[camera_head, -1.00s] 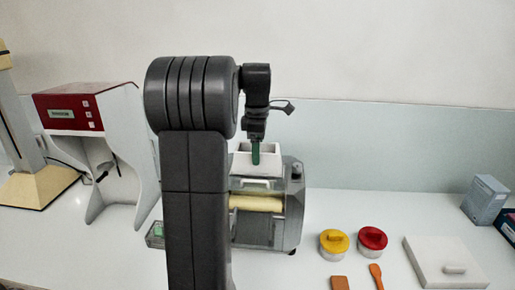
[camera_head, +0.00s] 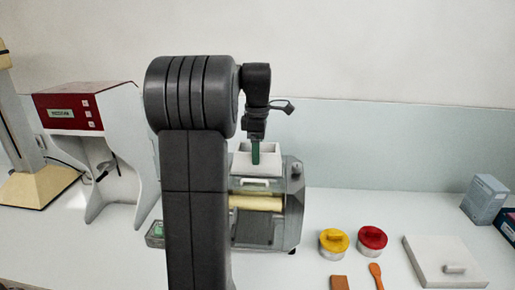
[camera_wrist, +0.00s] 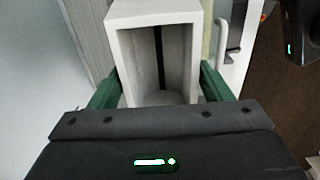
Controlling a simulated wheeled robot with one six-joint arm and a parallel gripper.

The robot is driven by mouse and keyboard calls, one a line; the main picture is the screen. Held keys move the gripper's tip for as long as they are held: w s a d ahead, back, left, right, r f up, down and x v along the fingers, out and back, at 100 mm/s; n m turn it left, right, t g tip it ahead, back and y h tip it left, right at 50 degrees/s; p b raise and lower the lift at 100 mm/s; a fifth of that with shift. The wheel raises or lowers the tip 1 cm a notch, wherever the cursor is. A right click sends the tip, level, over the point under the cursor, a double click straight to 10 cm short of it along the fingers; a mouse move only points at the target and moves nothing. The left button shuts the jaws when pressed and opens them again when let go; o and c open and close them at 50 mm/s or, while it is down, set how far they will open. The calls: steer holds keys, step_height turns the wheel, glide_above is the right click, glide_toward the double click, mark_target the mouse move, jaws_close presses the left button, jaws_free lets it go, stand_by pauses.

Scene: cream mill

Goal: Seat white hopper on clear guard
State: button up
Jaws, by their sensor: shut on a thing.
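The white hopper (camera_head: 270,160) is an open-topped box over the top of the mill. In the wrist view the hopper (camera_wrist: 117,45) sits between the green fingers of my gripper (camera_wrist: 160,92), which is shut on it. In the head view my gripper (camera_head: 255,152) shows one green finger in front of the hopper. The clear guard (camera_head: 265,185) is on the mill's front, below the hopper, with a cream roller (camera_head: 256,202) behind it. The hopper appears upright. I cannot tell whether its underside touches the guard.
A red and white machine (camera_head: 80,113) stands at the left. Yellow-lidded (camera_head: 333,241) and red-lidded (camera_head: 372,239) tins, an orange spatula (camera_head: 376,274) and a white slab (camera_head: 443,262) lie at the right. A grey box (camera_head: 485,199) stands far right. The counter behind the tins is clear.

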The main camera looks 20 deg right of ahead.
steer(key=shift+f, duration=0.65)
stand_by(1.4)
steer(key=o, duration=1.2)
steer(key=shift+c, duration=0.2)
step_height(320, 180, up, 14)
steer(key=shift+b, duration=0.3)
steer(key=shift+f, duration=0.15)
step_height(320, 180, down, 14)
steer(key=shift+r+p, duration=0.2)
steer(key=shift+p, duration=0.1)
